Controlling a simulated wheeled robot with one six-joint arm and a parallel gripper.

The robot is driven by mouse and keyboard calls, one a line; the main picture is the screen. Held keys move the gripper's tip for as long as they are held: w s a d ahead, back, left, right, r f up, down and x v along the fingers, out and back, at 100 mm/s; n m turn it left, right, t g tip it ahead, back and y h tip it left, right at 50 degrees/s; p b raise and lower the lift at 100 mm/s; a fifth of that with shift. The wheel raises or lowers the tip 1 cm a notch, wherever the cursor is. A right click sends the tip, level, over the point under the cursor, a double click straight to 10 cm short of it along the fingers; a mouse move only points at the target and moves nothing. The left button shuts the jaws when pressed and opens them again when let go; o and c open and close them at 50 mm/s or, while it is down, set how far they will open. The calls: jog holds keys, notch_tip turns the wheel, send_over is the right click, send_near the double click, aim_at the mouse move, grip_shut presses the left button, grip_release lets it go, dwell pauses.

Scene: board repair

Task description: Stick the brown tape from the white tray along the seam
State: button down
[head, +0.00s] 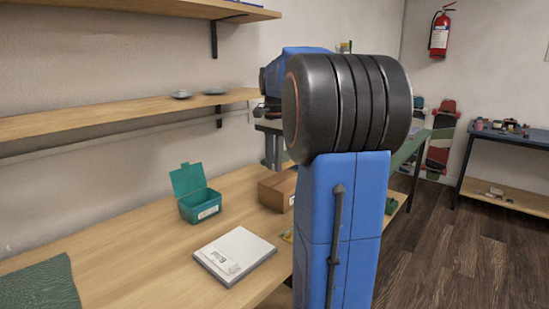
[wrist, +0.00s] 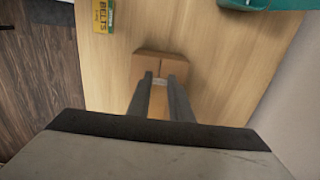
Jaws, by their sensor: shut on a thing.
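The brown cardboard box (head: 272,190) stands on the wooden bench, partly hidden by my blue arm in the head view. In the wrist view the box (wrist: 150,62) lies past my fingertips, with a seam running down the middle of its top. My gripper (wrist: 160,80) points down over the box, its fingers a small gap apart. A small pale piece shows between the fingertips, which I take to be the brown tape; its outline is hard to make out. I cannot tell whether it touches the box. No white tray can be made out for certain.
An open teal box (head: 198,206) stands to the left, near the wall. A yellow belts box (wrist: 103,16) lies near the bench edge. A dark green mat (head: 40,284) lies at the near left.

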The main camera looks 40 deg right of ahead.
jog(key=shift+f, duration=2.4)
jog(key=shift+f, duration=0.25)
jog(key=c, duration=1.5)
grip_release()
jog(key=shift+r, duration=0.15)
jog(key=shift+d+r, duration=0.1)
jog(key=shift+r, duration=11.45)
